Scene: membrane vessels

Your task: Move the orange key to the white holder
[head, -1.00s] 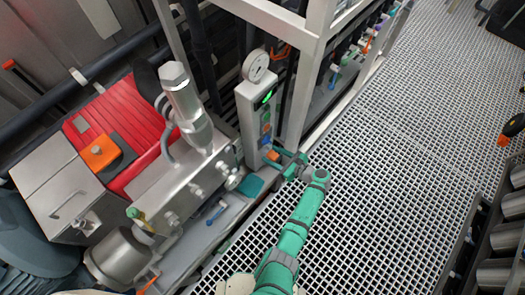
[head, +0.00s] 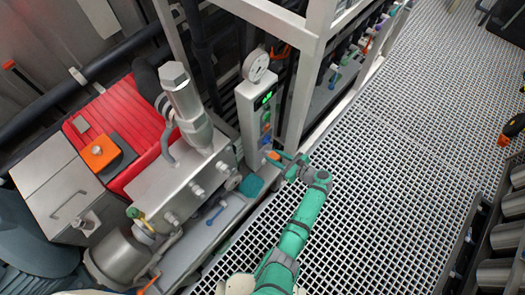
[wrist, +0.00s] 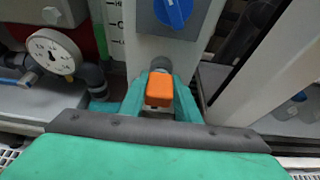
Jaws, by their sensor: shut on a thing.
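The orange key (wrist: 159,89) is a small block between the two teal fingers of my gripper (wrist: 160,100) in the wrist view. My gripper is shut on it. Just beyond the key is a short grey round fitting (wrist: 160,65) at the pale upright panel (wrist: 150,48); whether the key is still seated in it cannot be told. In the head view my gripper (head: 276,158) is at the lower front of that panel (head: 249,118), with a bit of orange at its tips. I cannot make out the white holder for certain in either view.
A blue knob (wrist: 173,12) is on the panel above the key. A round gauge (wrist: 54,52) stands left of it, and a pale post (wrist: 265,70) stands close on the right. The grating floor (head: 380,170) is open to the right.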

